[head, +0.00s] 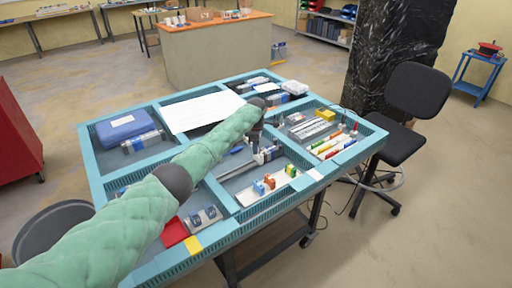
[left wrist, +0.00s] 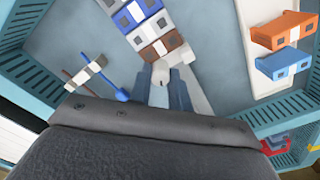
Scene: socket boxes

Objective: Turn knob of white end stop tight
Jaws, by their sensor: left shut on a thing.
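In the left wrist view, the white end stop (left wrist: 178,57) sits at the near end of a row of blue, grey and brown blocks (left wrist: 152,30) on a rail. Its small pale knob (left wrist: 160,73) is at the tips of my left gripper (left wrist: 169,84). The gripper is shut on this knob, and the two grey-blue fingers hide part of it. In the head view my left gripper (head: 256,140) reaches down into the middle compartment of the teal table (head: 217,197); the end stop is too small to make out there. My right gripper is not in view.
Beside the gripper lie a blue-handled tool (left wrist: 122,94) and a pale bar (left wrist: 86,73). A white strip with an orange socket (left wrist: 282,30) and a blue socket (left wrist: 284,63) is at right. Compartment walls surround the area. A blue case (head: 122,125) lies at the table's left.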

